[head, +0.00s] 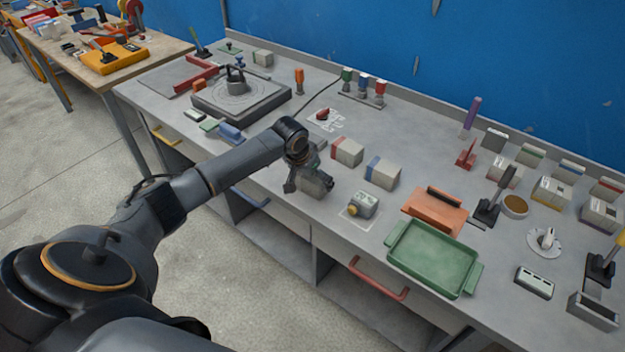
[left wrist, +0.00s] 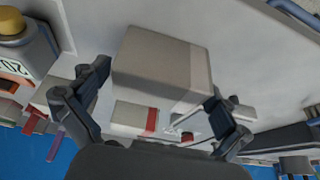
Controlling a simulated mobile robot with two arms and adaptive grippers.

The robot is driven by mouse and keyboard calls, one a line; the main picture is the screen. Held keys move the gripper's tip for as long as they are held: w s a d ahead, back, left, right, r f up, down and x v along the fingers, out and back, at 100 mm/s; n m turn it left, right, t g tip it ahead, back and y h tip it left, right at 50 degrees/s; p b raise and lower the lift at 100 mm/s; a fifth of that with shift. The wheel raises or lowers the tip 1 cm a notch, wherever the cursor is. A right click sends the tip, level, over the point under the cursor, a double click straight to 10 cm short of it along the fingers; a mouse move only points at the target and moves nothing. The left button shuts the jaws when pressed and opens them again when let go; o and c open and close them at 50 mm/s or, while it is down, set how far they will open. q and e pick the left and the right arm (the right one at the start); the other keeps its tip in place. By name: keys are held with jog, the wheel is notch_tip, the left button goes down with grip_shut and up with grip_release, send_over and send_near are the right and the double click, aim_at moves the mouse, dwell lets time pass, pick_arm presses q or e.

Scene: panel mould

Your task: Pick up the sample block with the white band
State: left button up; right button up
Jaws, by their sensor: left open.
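The sample block with the white band (left wrist: 152,62) is a grey block with a pale stripe near one end. It fills the middle of the left wrist view. In the head view this block (head: 316,186) sits near the front edge of the bench, partly hidden by my gripper. My left gripper (head: 306,180) is open over it. In the left wrist view the left gripper (left wrist: 158,88) has one finger on each side of the block. Whether the fingers touch it I cannot tell. My right gripper is not in view.
A red-banded block (head: 347,152) and a blue-banded block (head: 383,172) stand close behind and to the right. A small device with a yellow knob (head: 362,205) and a green tray (head: 432,258) are further right. A turntable-like unit (head: 240,96) is at the back left.

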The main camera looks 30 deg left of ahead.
pick_arm(q)
jog(key=c, duration=1.3)
jog(key=shift+r, duration=0.1)
jog(key=shift+w+r, duration=0.1)
jog(key=shift+r, duration=0.3)
notch_tip(320, 180, up, 2)
jog(key=shift+r, duration=0.25)
jog(key=s+a+r+b, duration=0.4)
jog(key=s+r, duration=0.5)
jog(key=s, duration=0.4)
jog(key=shift+a+r, duration=0.35)
jog(key=shift+a, duration=0.3)
